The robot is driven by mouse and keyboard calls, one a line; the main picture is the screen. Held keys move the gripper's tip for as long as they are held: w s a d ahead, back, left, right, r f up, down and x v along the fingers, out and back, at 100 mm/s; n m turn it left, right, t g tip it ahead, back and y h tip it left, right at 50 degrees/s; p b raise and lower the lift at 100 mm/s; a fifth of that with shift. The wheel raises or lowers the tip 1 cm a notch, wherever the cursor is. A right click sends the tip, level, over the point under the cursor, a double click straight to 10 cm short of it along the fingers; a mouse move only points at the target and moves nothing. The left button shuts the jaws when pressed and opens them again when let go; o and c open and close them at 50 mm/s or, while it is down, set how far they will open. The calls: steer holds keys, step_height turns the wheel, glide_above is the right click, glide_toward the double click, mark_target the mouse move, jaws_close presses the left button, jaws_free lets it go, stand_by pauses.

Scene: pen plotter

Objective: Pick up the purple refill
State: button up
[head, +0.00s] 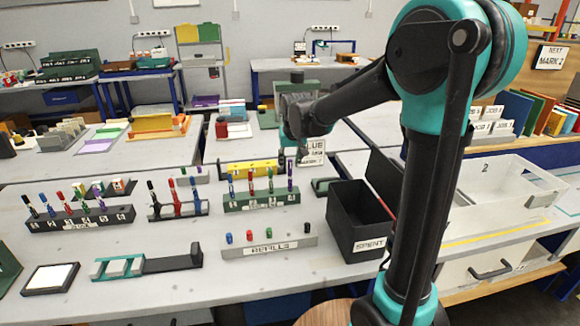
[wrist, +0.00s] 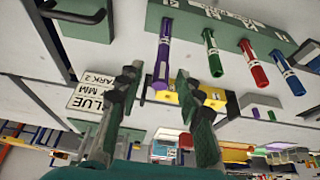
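No purple refill can be made out in either view. The grey refills holder (head: 270,248) carries a blue refill (head: 229,238), a red refill (head: 249,235), a green refill (head: 269,233) and, after a gap, a black refill (head: 307,228). My gripper (head: 291,158) is above and behind the green marker rack in the head view. In the wrist view my gripper (wrist: 160,78) has its fingers apart, with nothing held between them. A purple marker (wrist: 163,50) stands in the green rack (wrist: 225,22), seen beyond the gap between the fingers.
The black spent bin (head: 358,246) stands right of the refills holder. Other marker racks (head: 80,218) are at left. A yellow block (head: 238,169) and a blue-mark sign (head: 313,148) stand behind the green rack.

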jaws_close()
